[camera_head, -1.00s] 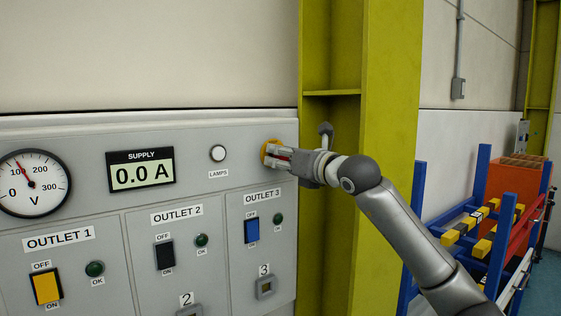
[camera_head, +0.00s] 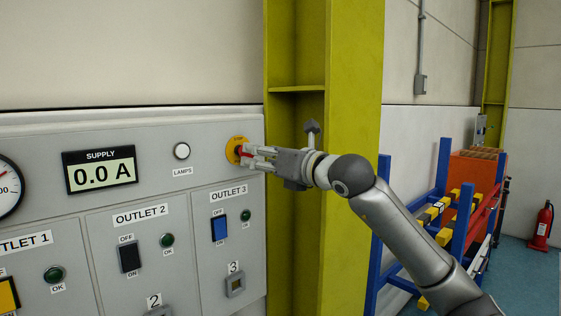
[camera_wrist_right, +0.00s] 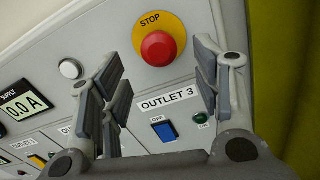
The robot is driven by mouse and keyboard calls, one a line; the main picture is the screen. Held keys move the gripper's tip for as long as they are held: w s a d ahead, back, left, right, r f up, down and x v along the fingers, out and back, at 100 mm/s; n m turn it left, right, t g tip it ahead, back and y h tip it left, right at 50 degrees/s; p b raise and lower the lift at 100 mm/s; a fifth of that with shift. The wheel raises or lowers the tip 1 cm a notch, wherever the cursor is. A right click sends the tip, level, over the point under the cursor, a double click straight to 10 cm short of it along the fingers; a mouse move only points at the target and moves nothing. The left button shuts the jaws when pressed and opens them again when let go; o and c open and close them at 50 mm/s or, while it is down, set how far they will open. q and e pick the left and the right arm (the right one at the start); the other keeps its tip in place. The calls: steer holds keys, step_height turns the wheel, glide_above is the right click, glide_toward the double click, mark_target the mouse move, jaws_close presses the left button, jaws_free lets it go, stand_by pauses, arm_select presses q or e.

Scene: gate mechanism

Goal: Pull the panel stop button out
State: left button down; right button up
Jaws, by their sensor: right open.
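The panel stop button is a red mushroom knob (camera_wrist_right: 159,48) on a yellow disc marked STOP (camera_wrist_right: 172,22), at the panel's upper right. In the head view the yellow disc (camera_head: 236,150) shows at the end of my right gripper (camera_head: 258,155), which partly covers the red knob. In the right wrist view the knob stands ahead of my right gripper (camera_wrist_right: 165,90), between and beyond its open fingers. The fingers are spread and hold nothing; they appear apart from the knob. My left gripper is not in view.
The grey panel (camera_head: 100,208) carries a supply display (camera_head: 99,170) reading 0.0 A, a white lamps button (camera_head: 182,151) and outlet switches below. A yellow-green steel column (camera_head: 355,80) stands right beside the panel, behind my right arm. A blue rack (camera_head: 440,200) stands further right.

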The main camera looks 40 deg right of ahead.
steer(key=s, duration=0.6)
steer(key=shift+s+d, duration=0.2)
steer(key=shift+d, duration=0.05)
stand_by(0.6)
